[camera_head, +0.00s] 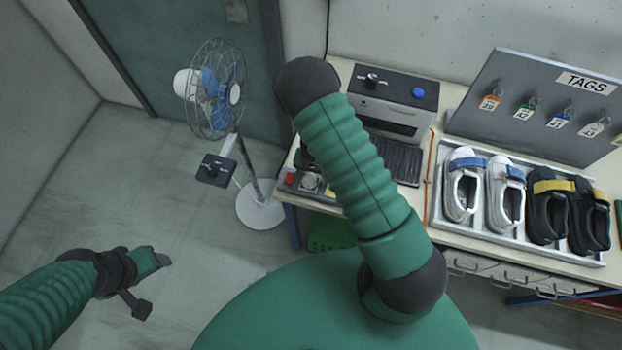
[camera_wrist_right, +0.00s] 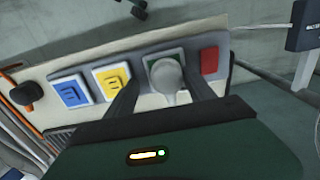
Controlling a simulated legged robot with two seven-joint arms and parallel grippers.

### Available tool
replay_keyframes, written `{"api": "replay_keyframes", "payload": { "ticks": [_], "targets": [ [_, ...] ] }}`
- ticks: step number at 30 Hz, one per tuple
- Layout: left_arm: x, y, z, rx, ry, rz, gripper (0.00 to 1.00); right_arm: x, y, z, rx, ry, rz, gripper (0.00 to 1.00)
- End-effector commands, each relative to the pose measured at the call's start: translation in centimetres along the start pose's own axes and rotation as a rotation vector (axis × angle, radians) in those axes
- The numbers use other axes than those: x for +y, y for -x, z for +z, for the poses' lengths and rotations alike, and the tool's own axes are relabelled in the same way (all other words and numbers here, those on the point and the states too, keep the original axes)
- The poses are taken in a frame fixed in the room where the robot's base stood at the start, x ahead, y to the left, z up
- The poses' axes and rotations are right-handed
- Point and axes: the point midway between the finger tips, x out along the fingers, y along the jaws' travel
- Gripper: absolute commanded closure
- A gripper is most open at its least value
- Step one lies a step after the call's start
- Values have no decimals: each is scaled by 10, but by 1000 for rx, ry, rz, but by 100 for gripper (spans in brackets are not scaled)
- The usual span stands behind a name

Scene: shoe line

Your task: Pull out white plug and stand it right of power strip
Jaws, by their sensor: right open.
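In the right wrist view, the grey power strip (camera_wrist_right: 222,52) carries a blue, a yellow and a green-framed socket and a red switch. The round white plug (camera_wrist_right: 166,74) sits at the green-framed socket, beside the red switch. My right gripper (camera_wrist_right: 164,86) is open, its two dark fingers on either side of the plug; contact cannot be told. In the head view, the strip's red end and the plug (camera_head: 310,182) show at the table's left edge, while my arm covers much of the strip. My left gripper (camera_head: 150,266) is away over the floor; its jaw opening is unclear.
A fan (camera_head: 214,92) stands on the floor left of the table. A control box (camera_head: 390,103) is behind the strip. A tray (camera_head: 437,190) of shoes and a tags board (camera_head: 500,98) are to the right. An orange cable (camera_head: 428,170) runs along the tabletop.

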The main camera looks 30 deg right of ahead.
Motion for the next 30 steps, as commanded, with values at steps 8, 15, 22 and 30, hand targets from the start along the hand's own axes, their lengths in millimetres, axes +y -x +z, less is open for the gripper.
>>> {"api": "replay_keyframes", "payload": {
  "ticks": [8, 15, 22, 30],
  "targets": [
    [0, 0, 0, 0, 0, 0, 38, -1, 1, 1, 1, 0, 1, 37],
    [0, 0, 0, 0, 1, 0, 38, -1, 0, 0, 0, 0, -1, 37],
    [0, 1, 0, 0, 0, 0, 38, -3, 0, 0, -1, 0, -1, 37],
    [0, 1, 0, 0, 0, 0, 38, -4, 0, 0, 0, 0, 0, 62]
  ]
}}
